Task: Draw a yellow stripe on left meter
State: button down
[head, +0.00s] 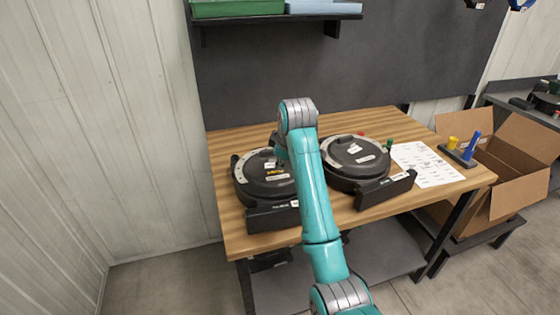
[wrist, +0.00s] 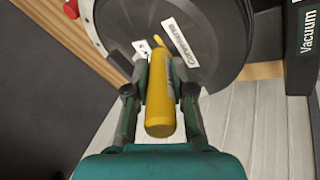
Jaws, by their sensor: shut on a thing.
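The left meter (head: 248,188), a round dark lid with labels, sits on the wooden table. In the wrist view a dark round meter (wrist: 225,40) with a white name label fills the upper part; it looks like the left one. My gripper (wrist: 158,75) is shut on a yellow marker (wrist: 160,105), its thin tip pointing at the meter's face. Whether the tip touches cannot be told. A small yellow patch shows on the left meter in the head view; I cannot tell if it is ink or marker. My arm hides the gripper there.
The right meter (head: 343,150) stands close beside the left one. A white printed sheet (head: 425,163) lies on the table's right, with a dark holder bearing a blue marker (head: 471,146) and a yellow piece (head: 452,142). An open cardboard box (head: 520,170) stands beyond the right edge.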

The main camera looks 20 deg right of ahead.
jog(key=shift+s+d, duration=0.1)
jog(key=shift+d, duration=0.65)
dwell(0.8)
jog(key=shift+r, duration=0.15)
jog(key=shift+r, duration=2.85)
